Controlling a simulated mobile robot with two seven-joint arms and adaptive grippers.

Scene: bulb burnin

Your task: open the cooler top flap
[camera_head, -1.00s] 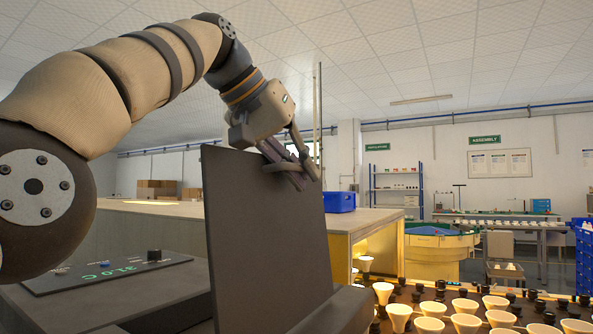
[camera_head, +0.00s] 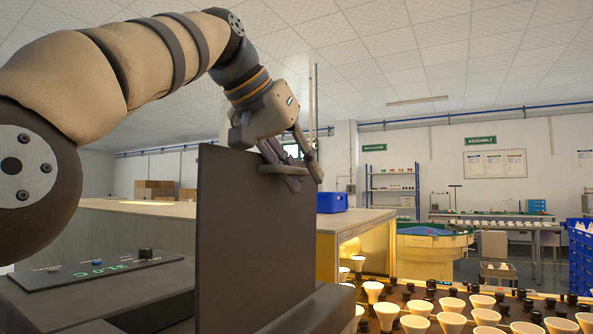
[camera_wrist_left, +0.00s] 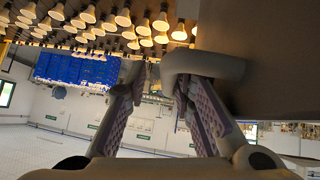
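The cooler top flap (camera_head: 245,235) is a dark grey panel. It stands raised, close to upright, over the cooler's body in the head view. It also shows as a dark brown surface at the upper right of the left wrist view (camera_wrist_left: 275,75). A grey curved handle (camera_wrist_left: 205,65) joins the flap. My left gripper (camera_head: 293,170) is at the flap's upper right corner. Its fingers (camera_wrist_left: 160,115) are apart, and one finger appears to pass through or behind the handle. Whether it touches the handle is unclear. My right gripper is out of view.
The cooler's control panel (camera_head: 95,272) with a green readout and a knob is at the lower left. Several bulbs (camera_head: 415,323) stand in a lit rack at the lower right. A wooden bench (camera_head: 375,217) with a blue bin (camera_head: 332,202) is behind the flap.

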